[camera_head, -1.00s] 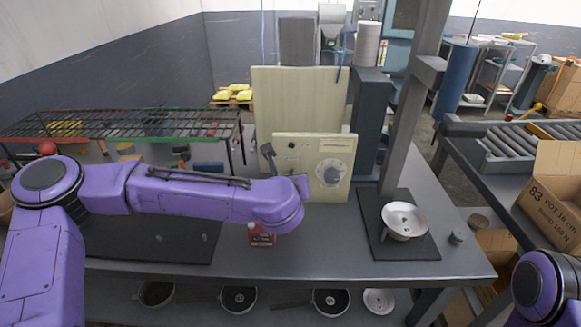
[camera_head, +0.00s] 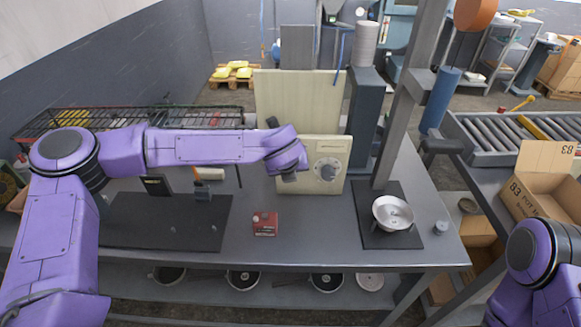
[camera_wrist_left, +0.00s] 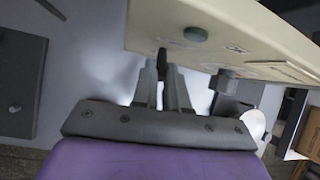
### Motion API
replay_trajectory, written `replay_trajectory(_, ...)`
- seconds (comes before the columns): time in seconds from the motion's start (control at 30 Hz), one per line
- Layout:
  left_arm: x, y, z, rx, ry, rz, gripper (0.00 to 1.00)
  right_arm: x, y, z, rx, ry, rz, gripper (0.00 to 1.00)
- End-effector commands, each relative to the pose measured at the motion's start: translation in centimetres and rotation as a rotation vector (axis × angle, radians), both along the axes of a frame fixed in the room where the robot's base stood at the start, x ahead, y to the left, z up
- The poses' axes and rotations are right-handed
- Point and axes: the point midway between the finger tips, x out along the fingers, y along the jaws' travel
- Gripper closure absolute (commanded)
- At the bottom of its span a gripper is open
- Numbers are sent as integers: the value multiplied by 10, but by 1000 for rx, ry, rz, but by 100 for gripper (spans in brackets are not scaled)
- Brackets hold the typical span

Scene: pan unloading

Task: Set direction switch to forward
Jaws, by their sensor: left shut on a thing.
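The cream control box (camera_head: 340,150) stands on the table against a taller cream board. A grey dial (camera_head: 327,170) is on its front face. My left gripper (camera_wrist_left: 163,80) is at the left part of this face, its fingers shut on a small black switch (camera_wrist_left: 162,58). The switch's exact setting cannot be told. A round dark button (camera_wrist_left: 195,34) and the dial's handle (camera_wrist_left: 228,80) show beside it in the wrist view. In the head view my purple wrist covers the switch. My right arm shows at the lower right, its gripper out of view.
A dark lever (camera_head: 272,122) stands up at the box's left edge, close to my wrist. A red box (camera_head: 265,224) lies on the table. A metal bowl (camera_head: 392,213) sits on a dark plate at right. A dark mat (camera_head: 130,222) lies at left; a grey post rises right of the box.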

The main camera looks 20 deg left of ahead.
Motion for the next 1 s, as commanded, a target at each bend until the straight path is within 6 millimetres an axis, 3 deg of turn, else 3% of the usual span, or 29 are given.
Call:
replay_trajectory(0.3,1,0,2,-1,-5,1,100,0,0,0,0,0,0,68)
replay_trajectory(0.33,1,0,3,-1,-5,1,84,0,0,0,0,0,0,68)
replay_trajectory(0.4,1,0,2,-1,-5,1,62,0,0,0,0,0,0,68)
replay_trajectory(0.77,-2,0,6,-1,-5,1,62,0,0,-3,0,0,0,68)
replay_trajectory(1.0,-31,-3,48,0,-10,0,62,0,0,-23,0,0,0,68)
